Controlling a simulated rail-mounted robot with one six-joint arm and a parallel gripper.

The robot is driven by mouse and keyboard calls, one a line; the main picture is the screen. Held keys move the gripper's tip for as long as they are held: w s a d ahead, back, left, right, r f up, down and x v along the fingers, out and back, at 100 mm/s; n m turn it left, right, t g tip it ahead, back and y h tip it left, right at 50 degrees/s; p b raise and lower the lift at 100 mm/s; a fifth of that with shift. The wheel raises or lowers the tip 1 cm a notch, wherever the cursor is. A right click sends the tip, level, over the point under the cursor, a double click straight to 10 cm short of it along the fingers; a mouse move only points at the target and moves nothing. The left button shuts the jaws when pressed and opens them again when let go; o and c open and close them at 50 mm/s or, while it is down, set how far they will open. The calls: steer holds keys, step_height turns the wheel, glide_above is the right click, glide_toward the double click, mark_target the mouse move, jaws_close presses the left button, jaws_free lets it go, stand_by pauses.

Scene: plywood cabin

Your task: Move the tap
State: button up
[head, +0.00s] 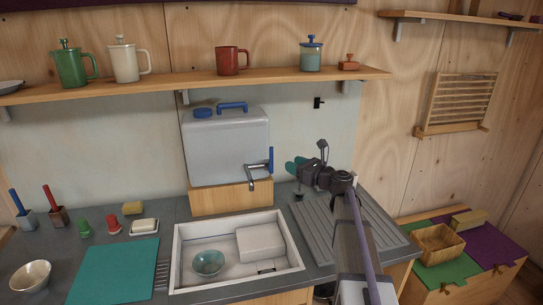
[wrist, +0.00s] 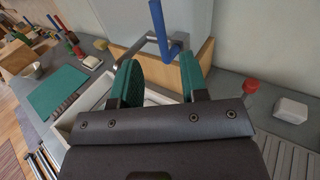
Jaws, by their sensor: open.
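The tap (head: 254,181) is a grey metal spout with a blue lever (head: 271,159). It sticks out from the lower right front of a grey water container (head: 226,145) above the sink. In the wrist view the tap (wrist: 137,45) and its upright blue lever (wrist: 158,25) lie just beyond my fingertips. My gripper (head: 291,165) is to the right of the tap in the head view, apart from the lever. Its green fingers are open and empty in the wrist view (wrist: 158,68), spread on either side below the lever.
A grooved drainer (head: 312,226) lies right. A red-topped item (wrist: 250,87) stands right.

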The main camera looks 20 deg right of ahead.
glide_above(272, 170)
steer(key=shift+w, duration=0.4)
steer(key=shift+c, duration=0.3)
jaws_close()
